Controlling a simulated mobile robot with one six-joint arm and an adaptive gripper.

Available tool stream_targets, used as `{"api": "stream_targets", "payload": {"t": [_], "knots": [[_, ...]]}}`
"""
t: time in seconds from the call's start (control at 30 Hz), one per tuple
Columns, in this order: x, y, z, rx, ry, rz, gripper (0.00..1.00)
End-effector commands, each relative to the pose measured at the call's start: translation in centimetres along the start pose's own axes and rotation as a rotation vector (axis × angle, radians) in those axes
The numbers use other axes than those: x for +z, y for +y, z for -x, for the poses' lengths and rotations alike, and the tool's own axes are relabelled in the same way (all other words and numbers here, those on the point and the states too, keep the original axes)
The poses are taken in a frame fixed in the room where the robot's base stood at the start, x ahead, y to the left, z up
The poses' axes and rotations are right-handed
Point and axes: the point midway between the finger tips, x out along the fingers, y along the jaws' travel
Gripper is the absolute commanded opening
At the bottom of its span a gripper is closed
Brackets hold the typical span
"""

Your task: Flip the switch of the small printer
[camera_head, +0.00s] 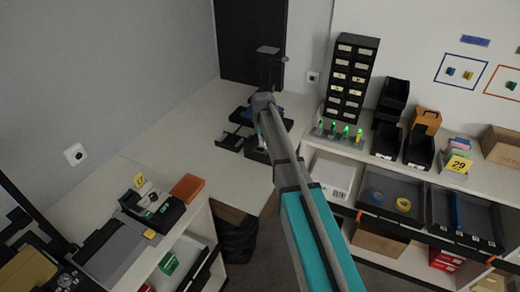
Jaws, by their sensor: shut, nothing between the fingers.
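My arm reaches from the bottom edge to the back corner bench. My gripper (256,149) is at its far end, small and dark, shut and empty as far as I can make out. A dark device with an upright post and flat top (268,50) shows just past my wrist; it appears to be the small printer. My arm hides much of it, and its switch cannot be made out. I cannot tell whether my gripper touches it. Another black machine (62,278) with a tan plate is at the lower left.
An open black tray (230,142) lies left of my gripper. The left bench (95,190) holds a grey device (110,250) and an orange-brown box (187,187). The right shelf carries a drawer tower (350,75), green-lit switches (345,131) and black bins (418,148). Pale benchtop left of the tray is clear.

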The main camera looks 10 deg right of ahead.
Motion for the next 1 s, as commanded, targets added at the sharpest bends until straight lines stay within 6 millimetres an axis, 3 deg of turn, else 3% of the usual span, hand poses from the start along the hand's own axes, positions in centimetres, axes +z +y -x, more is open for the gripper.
{"api": "stream_targets", "payload": {"t": [1.0], "knots": [[-0.01, -0.02, -0.94, 0.000, 0.000, 0.000, 0.00]]}}
